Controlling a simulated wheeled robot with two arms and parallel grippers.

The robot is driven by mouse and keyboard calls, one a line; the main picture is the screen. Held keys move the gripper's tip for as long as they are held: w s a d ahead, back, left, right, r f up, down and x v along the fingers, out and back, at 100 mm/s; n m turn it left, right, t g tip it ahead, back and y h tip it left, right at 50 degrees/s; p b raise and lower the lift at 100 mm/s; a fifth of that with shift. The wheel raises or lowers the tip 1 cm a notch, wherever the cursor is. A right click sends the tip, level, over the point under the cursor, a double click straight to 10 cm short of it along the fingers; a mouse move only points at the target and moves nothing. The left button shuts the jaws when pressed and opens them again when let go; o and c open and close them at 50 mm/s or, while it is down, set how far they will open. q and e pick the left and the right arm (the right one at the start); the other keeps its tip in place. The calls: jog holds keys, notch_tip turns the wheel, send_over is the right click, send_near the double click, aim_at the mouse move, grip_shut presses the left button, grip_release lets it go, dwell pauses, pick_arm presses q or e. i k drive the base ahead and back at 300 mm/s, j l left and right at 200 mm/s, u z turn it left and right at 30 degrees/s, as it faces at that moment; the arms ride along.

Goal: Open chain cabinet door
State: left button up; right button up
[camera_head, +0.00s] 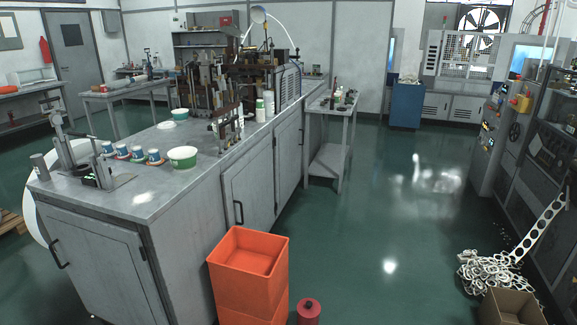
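The long grey cabinet (180,215) stands at the left with several doors. Its end door (100,262) faces me and has a dark handle (57,252) at its left edge. On its long side is a second door (252,185) with a dark handle (238,212) low on its left edge. A further door (288,155) is behind it. All these doors look shut. I cannot tell which is the chain cabinet door. A pile of pale chain-like links (490,272) lies on the floor at the right. Neither gripper is in view.
Orange stacked crates (247,262) stand close in front of the cabinet's long side. A red canister (309,312) is beside them. Cups (137,152) and a green-white bowl (183,157) sit on the cabinet top. A cardboard box (512,308) is at the lower right. The middle floor is clear.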

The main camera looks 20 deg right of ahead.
aim_at(287, 135)
jog(key=i+l+z, duration=0.4)
jog(key=l, duration=0.15)
jog(key=i+l+z, duration=0.75)
jog(key=i+z, duration=0.4)
jog(key=i, duration=0.2)
jog(key=i+u, duration=0.2)
jog(key=i, duration=0.35)
jog(key=i+u, duration=0.25)
jog(key=i, duration=0.25)
jog(key=i+u, duration=0.2)
jog(key=i, duration=0.35)
jog(key=i+l+u, duration=0.2)
jog(key=i, duration=0.3)
jog(key=i+j+u, duration=0.1)
jog(key=i+u, duration=0.15)
jog(key=i, duration=0.4)
jog(key=i+u, duration=0.2)
jog(key=i, duration=0.45)
jog(key=i+l+u, duration=0.25)
jog(key=i, duration=0.4)
jog(key=i+j, duration=0.25)
jog(key=i, duration=0.15)
jog(key=i+j, duration=0.25)
jog(key=i, duration=0.15)
